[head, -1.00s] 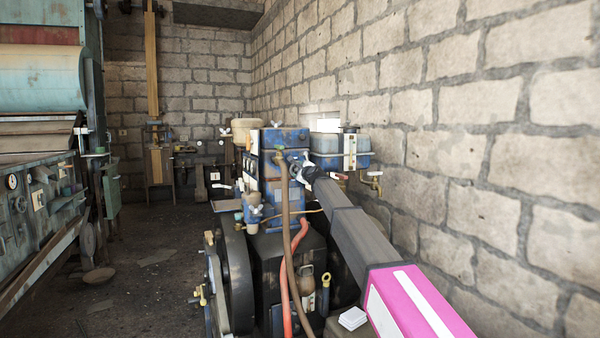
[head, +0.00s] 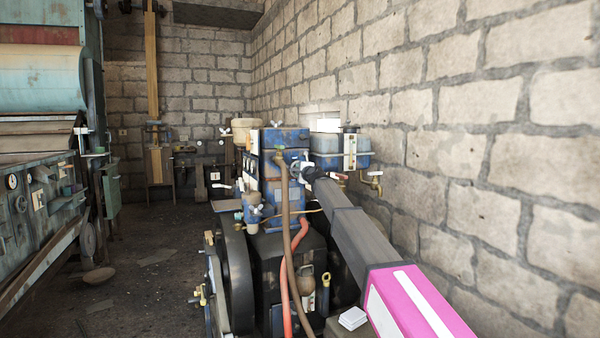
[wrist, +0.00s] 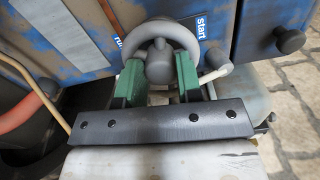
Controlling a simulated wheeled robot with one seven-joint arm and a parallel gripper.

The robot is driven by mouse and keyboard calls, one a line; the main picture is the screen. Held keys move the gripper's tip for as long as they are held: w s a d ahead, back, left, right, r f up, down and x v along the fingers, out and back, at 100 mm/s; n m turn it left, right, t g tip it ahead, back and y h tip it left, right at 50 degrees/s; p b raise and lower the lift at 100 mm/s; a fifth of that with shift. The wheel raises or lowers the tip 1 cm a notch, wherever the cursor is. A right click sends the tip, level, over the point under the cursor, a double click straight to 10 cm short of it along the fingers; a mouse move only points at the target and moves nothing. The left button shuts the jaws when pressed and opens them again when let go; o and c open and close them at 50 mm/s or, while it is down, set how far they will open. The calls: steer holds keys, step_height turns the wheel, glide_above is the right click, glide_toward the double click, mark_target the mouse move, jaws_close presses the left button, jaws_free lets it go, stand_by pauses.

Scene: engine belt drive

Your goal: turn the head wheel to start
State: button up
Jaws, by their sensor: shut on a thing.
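The head wheel is a small grey ring handwheel (wrist: 160,28) on the front of the blue engine head (wrist: 75,40), in the wrist view. A blue "start" label (wrist: 201,25) is at its right, and a partly hidden "run" label (wrist: 121,42) is at its left. My gripper (wrist: 160,75) has green fingers on both sides of the wheel's grey hub and is shut on the wheel. In the head view the wheel (head: 297,168) is small, at the end of my dark arm, and partly hidden by it.
A brown hose (head: 286,225) and a red hose (head: 285,290) hang in front of the engine. A large flywheel (head: 238,275) stands at its left. The stone wall (head: 480,150) is close on the right. Open floor (head: 150,290) lies left of the engine.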

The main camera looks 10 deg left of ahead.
steer(key=n, duration=2.8)
steer(key=shift+w+d+f, duration=0.1)
steer(key=shift+d+f, duration=0.1)
steer(key=shift+d, duration=0.05)
steer(key=o, duration=0.9)
steer(key=shift+o, duration=0.2)
steer(key=shift+d, duration=0.1)
steer(key=v, duration=1)
steer(key=shift+s+d, duration=0.2)
steer(key=shift+s, duration=0.1)
